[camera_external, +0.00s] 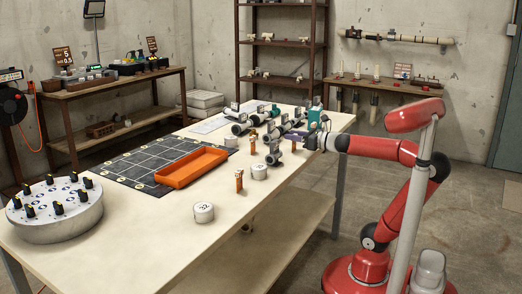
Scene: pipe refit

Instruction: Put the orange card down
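My gripper (298,141) is over the right part of the worktable (262,210), reaching in from the right beside the pipe parts. It is small and dark here, and I cannot tell whether its fingers are open or shut, or whether they hold anything. I cannot make out an orange card for certain. A small upright orange piece (239,181) stands near the table's front edge, and a second small orange-brown piece (253,145) stands farther back. An orange tray (191,168) lies across the edge of a dark gridded mat (137,163).
Several grey pipe fittings (238,128) and a teal part (314,115) crowd the table's back right. White round pieces (204,212) stand near the front. A round knobbed console (55,208) fills the left end. The front middle of the table is mostly clear.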

